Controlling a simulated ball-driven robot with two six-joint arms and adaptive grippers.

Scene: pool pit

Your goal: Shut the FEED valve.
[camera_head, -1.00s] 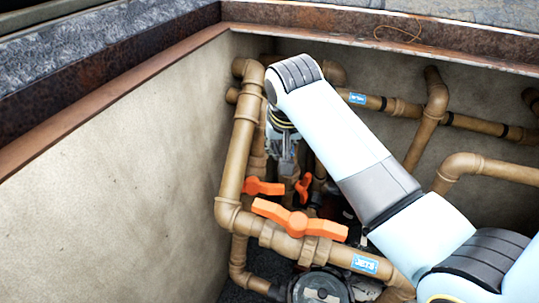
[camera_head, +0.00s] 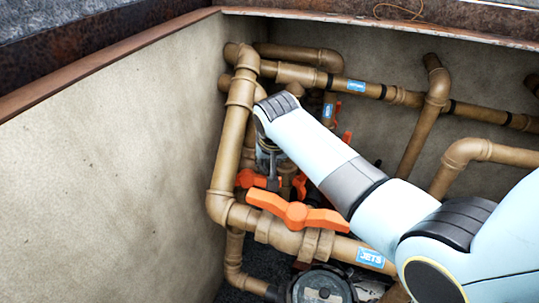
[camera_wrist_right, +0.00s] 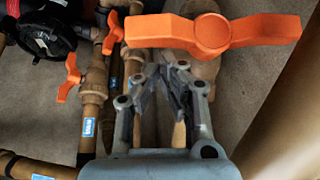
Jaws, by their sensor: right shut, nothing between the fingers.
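In the head view a long orange valve handle (camera_head: 297,214) sits on the front pipe, whose blue label (camera_head: 370,258) reads JETS. A second orange handle (camera_head: 251,179) shows behind it at the left. I cannot read FEED on any label. My right gripper (camera_head: 273,184) points down just behind the JETS handle, partly hidden by its own arm. In the wrist view it (camera_wrist_right: 167,72) is shut and empty, its tips just below a large orange handle (camera_wrist_right: 212,33) in the picture; contact cannot be told. Smaller orange handles (camera_wrist_right: 113,32) (camera_wrist_right: 70,78) lie to the left. My left gripper is out of view.
Brown pipes (camera_head: 232,140) crowd the pit corner beside the concrete wall (camera_head: 110,150). Other blue labels (camera_head: 356,86) (camera_head: 327,111) are too small to read. A round dark-rimmed unit (camera_head: 321,288) sits below the front pipe.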

